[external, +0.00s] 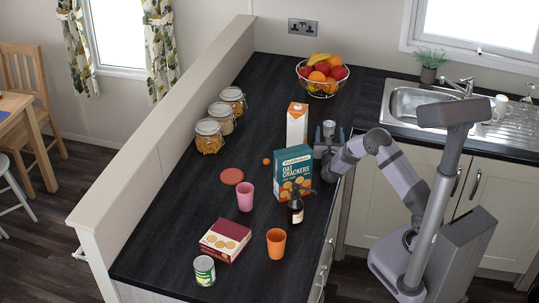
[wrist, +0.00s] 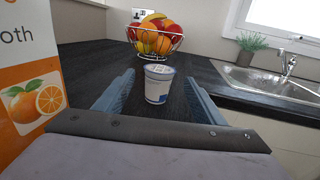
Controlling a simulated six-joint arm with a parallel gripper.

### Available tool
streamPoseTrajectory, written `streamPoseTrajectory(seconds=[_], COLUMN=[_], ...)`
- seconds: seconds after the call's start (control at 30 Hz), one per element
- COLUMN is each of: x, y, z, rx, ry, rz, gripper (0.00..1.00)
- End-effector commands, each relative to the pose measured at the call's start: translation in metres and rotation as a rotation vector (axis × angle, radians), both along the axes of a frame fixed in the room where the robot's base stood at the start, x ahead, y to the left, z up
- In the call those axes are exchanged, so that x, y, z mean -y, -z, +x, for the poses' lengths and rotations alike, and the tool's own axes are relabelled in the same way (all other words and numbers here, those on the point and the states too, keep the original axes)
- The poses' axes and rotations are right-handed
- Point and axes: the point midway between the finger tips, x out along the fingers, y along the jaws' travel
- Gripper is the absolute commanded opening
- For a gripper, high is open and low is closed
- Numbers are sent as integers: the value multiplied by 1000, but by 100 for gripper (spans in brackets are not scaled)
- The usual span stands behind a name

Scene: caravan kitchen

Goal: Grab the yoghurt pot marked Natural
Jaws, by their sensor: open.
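The yoghurt pot (wrist: 158,85) is a small white pot with a blue band and a pale lid. It stands upright on the dark worktop. In the wrist view it sits between and slightly beyond the tips of my open gripper (wrist: 159,86), with a gap on each side. Its lettering is too small to read.
An orange-and-white carton (external: 297,125) stands close on the left of my gripper. The oat crackers box (external: 292,174) and a dark bottle (external: 296,210) stand nearer the camera. A fruit bowl (external: 322,78) is behind the pot, and the sink (external: 412,104) is to the right.

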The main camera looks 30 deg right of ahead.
Motion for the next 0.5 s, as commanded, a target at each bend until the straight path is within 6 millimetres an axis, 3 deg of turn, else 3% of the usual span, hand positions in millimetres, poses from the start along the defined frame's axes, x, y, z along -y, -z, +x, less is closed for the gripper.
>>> streamPoseTrajectory(seconds=[0.5], x=[26], y=[-5], z=[40], rx=[0], ry=[2], rz=[0], gripper=[63])
